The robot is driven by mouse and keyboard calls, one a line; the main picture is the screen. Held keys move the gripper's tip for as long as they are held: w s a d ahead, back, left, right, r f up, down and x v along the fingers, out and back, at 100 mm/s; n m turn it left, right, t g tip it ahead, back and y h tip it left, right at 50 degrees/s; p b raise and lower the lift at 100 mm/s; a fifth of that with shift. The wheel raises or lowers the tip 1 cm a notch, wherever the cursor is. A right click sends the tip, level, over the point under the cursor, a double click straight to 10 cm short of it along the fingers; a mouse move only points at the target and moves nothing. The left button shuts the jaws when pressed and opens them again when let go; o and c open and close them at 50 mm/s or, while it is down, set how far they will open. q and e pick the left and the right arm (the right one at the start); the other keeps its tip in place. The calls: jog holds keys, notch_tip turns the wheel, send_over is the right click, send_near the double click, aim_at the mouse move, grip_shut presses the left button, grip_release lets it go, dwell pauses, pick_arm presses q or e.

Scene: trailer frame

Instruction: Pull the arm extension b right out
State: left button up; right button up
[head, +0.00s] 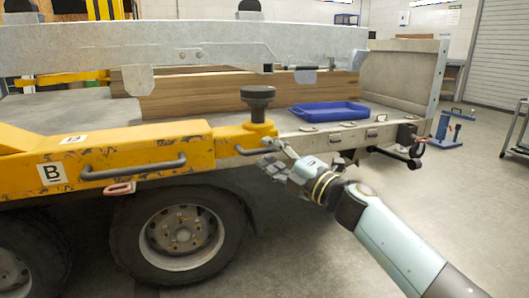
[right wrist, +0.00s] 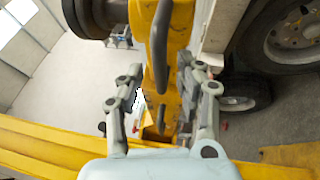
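The arm extension b is a worn yellow beam (head: 105,150) along the trailer's side, with a white "B" label (head: 52,174) at the left. A dark bar handle (head: 133,171) is on its side, and another dark handle (head: 255,150) is near its right end, below a black knob (head: 258,97). My right gripper (head: 277,158) is at this right-hand handle. In the right wrist view the near handle (right wrist: 160,45) runs between the spread fingers of my right gripper (right wrist: 160,78); neither finger visibly grips it. My left gripper is out of view.
A blue tray (head: 328,112) lies on the trailer bed beside wooden beams (head: 215,93). Wheels (head: 180,236) stand below the beam. A black hitch-like part (head: 408,150) sticks out at the trailer's right corner. A blue stand (head: 446,132) is on the floor; the floor at right is largely clear.

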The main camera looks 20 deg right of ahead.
jog(key=shift+x, duration=1.05)
jog(key=shift+c, duration=0.2)
grip_shut()
